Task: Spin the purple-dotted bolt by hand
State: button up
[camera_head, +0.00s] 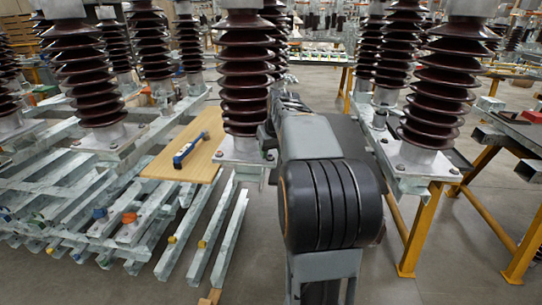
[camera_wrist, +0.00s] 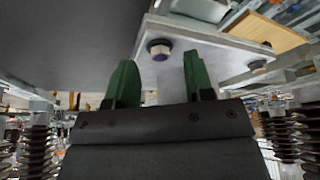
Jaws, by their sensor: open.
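In the wrist view a hex bolt (camera_wrist: 159,49) with a purplish mark sits in the corner of a pale metal flange plate (camera_wrist: 215,42). My gripper (camera_wrist: 158,66) is open, with a green finger on each side of the bolt in the picture. The bolt shows in the gap between the fingers, and I see no contact. A second bolt (camera_wrist: 257,66) with a faint purplish tint is farther right on the same plate. In the head view my own arm hides the gripper and this bolt.
Brown ribbed insulators (camera_head: 246,75) stand on metal bases close on both sides of my arm. A wooden board (camera_head: 205,150) with a blue tool (camera_head: 190,150) lies to the left. Steel rails (camera_head: 215,235) fill the lower left. Yellow trestle legs (camera_head: 420,235) stand at right.

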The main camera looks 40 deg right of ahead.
jog(key=shift+w+f, duration=0.2)
jog(key=shift+f, duration=0.4)
jog(key=c, duration=0.9)
jog(key=shift+r, duration=0.1)
